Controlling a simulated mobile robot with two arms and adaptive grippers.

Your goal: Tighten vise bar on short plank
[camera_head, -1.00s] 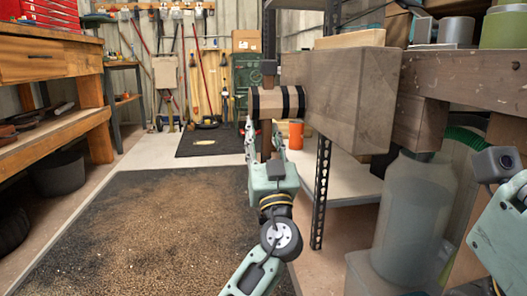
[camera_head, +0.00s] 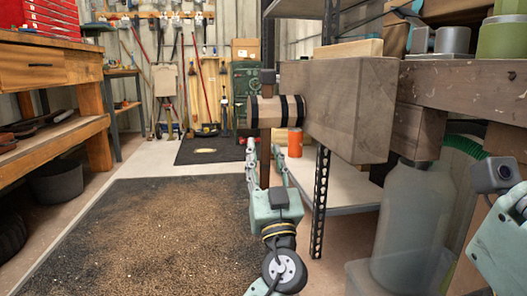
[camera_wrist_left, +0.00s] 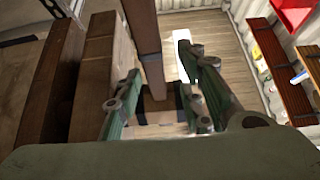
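The vise bar (camera_head: 265,142) is a dark wooden bar standing upright through a light wooden screw end with black bands (camera_head: 277,110). This end sits against the vise's large wooden jaw block (camera_head: 350,112). A pale short plank (camera_head: 348,50) shows on top behind the jaw; how it is clamped is hidden. My left gripper (camera_head: 265,150) is open below the screw end, its fingers on either side of the bar's lower part. In the left wrist view the bar (camera_wrist_left: 145,45) stands between the separated fingers (camera_wrist_left: 160,90). My right arm shows at the right edge; its gripper is out of view.
A workbench (camera_head: 480,85) carries the vise at the right, with a grey cylinder (camera_head: 410,215) beneath it. A metal shelf (camera_head: 321,200) with an orange can (camera_head: 295,142) stands behind the bar. A dark floor mat (camera_head: 140,235) leaves open room at left.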

